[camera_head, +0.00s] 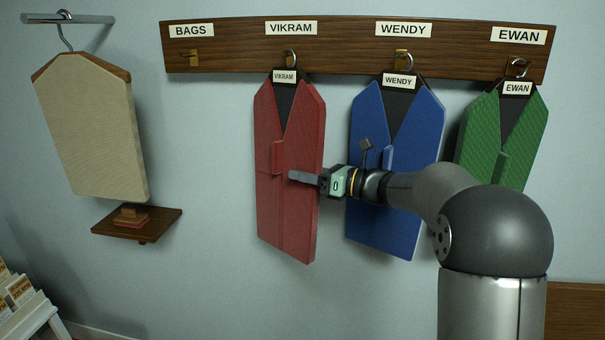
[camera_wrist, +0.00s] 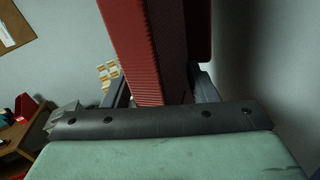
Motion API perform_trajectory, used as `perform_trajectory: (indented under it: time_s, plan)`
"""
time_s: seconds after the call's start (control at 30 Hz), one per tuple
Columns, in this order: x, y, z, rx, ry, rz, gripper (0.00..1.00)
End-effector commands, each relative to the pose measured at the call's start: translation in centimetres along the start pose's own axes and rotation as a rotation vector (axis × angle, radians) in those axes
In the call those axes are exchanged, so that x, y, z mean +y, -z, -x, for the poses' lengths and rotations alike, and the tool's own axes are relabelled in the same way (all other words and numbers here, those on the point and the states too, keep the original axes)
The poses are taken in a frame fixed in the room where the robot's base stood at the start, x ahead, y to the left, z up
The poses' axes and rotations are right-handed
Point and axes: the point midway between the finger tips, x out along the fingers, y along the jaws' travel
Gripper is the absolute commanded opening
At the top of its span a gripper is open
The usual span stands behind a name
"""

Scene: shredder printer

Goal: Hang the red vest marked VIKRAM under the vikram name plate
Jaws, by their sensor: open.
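The red vest (camera_head: 290,215) hangs from the hook (camera_head: 290,57) under the VIKRAM plate (camera_head: 291,28). Its collar tag (camera_head: 285,76) reads VIKRAM, and a raised red tab (camera_head: 278,157) stands on its front. My gripper (camera_head: 298,177) is at the vest's front, just below and right of the tab. In the wrist view the red vest (camera_wrist: 150,50) shows between the two fingers of my open gripper (camera_wrist: 163,90). I cannot tell whether a finger touches the cloth.
A blue vest (camera_head: 368,215) hangs under WENDY, close behind my arm, and a green vest (camera_head: 490,140) under EWAN. The BAGS hook (camera_head: 190,58) is empty. A beige garment (camera_head: 90,125) hangs at left above a small shelf (camera_head: 165,222).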

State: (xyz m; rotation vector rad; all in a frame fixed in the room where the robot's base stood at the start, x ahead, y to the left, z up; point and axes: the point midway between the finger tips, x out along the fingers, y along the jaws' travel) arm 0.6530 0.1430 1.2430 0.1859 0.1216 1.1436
Motion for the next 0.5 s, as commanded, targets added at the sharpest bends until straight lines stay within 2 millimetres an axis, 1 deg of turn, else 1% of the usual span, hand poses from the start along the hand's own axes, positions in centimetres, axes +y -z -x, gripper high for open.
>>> perform_trajectory:
  time_s: [0.17, 0.4, 0.5]
  plan:
    - [-0.2, 0.2, 3.8, -0.001, 0.006, 0.002, 0.53]
    - [-0.1, 0.1, 9.8, -0.002, 0.006, 0.003, 0.53]
    - [-0.1, 0.1, 12.0, -0.002, 0.004, 0.001, 0.53]
